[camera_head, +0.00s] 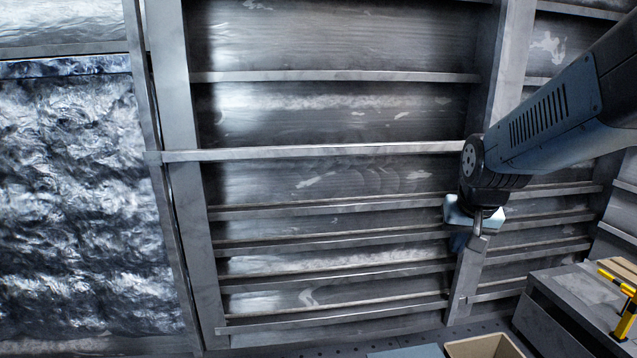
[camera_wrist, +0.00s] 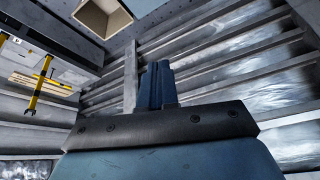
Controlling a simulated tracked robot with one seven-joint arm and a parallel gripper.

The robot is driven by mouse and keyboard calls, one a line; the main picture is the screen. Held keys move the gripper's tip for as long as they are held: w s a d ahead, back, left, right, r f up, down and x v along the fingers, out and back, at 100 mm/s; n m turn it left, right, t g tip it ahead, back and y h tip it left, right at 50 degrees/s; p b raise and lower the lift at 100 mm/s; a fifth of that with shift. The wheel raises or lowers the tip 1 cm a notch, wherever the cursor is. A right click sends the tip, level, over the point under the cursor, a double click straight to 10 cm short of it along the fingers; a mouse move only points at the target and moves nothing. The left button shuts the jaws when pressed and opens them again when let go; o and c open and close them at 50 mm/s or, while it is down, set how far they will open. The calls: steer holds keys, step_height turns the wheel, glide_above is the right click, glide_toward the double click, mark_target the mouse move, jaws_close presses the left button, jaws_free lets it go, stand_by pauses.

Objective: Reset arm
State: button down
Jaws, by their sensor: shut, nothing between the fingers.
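My arm reaches in from the right in the head view, and my gripper (camera_head: 478,222) hangs at its end in front of the slatted wall. In the wrist view my gripper (camera_wrist: 156,68) shows its two dark blue fingers pressed together, with nothing between them. It is clear of the bench and box. In the head view the fingertips are small and partly lost against the wall.
A slatted metal wall (camera_head: 330,208) fills the middle, with crinkled foil insulation (camera_head: 75,200) at left. At lower right stands a grey bench (camera_head: 572,300) with a yellow clamp-like tool (camera_head: 625,318). An open box (camera_head: 484,346) sits at the bottom edge.

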steer(key=s+a+r+n, duration=0.1)
steer(key=s+a+r, duration=0.1)
steer(key=s, duration=0.4)
steer(key=s+a+r+n, duration=0.1)
steer(key=s+a+r, duration=0.1)
steer(key=s+r, duration=0.2)
steer(key=shift+s+r+t+y, duration=0.4)
steer(key=shift+s, duration=0.85)
